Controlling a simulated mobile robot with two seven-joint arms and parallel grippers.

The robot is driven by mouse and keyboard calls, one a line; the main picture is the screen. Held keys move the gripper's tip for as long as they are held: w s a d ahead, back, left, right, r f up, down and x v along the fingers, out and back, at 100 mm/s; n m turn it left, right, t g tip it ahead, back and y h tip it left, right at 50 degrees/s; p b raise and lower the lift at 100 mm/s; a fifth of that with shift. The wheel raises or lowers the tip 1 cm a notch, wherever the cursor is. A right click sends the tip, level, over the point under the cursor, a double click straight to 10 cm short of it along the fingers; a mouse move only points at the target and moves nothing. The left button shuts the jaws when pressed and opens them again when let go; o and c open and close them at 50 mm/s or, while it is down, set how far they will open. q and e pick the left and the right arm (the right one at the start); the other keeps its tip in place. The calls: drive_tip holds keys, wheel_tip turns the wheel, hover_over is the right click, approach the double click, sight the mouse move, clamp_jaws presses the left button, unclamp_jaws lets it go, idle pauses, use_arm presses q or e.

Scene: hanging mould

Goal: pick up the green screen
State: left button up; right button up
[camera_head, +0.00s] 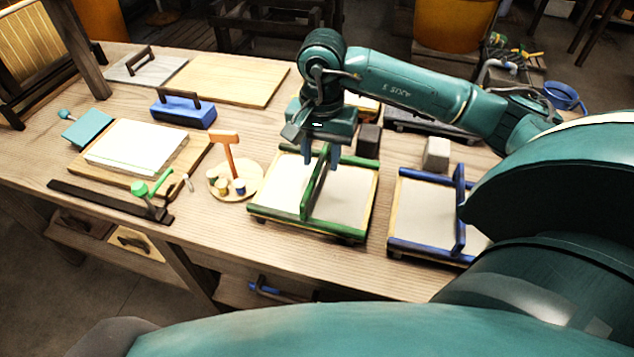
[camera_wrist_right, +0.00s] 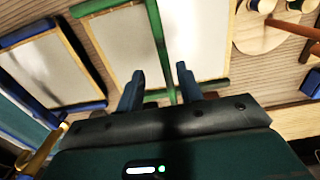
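The green screen (camera_head: 297,226) lies on the wooden table, a pale panel with green edges and a raised green bar (camera_head: 314,188) across its middle. My right gripper (camera_head: 321,164) is just above its far part, pointing down. In the right wrist view, the two blue fingers (camera_wrist_right: 161,82) are spread apart, with the green bar (camera_wrist_right: 158,45) running between them. I cannot tell whether either finger touches the bar. My left gripper is not in view.
A blue-edged screen (camera_head: 431,252) lies to the right. A round board (camera_head: 246,184) with small pots stands to the left. A dark block (camera_head: 368,140) and a grey block (camera_head: 437,153) stand behind the screens. Farther left are a blue box (camera_head: 184,109) and wooden boards (camera_head: 229,82).

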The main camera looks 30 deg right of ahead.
sight(317, 169)
drive_tip(key=shift+w+a+f+p, duration=0.1)
drive_tip(key=shift+a+f+p, duration=0.05)
drive_tip(key=shift+f, duration=0.9)
drive_tip(key=shift+a+f+p, duration=0.1)
drive_tip(key=shift+a+f, duration=0.05)
drive_tip(key=shift+f, duration=0.85)
drive_tip(key=shift+w+a+f+p, duration=0.1)
drive_tip(key=shift+a+f+p, duration=0.05)
drive_tip(key=shift+f, duration=0.9)
drive_tip(key=shift+c, duration=0.3)
clamp_jaws()
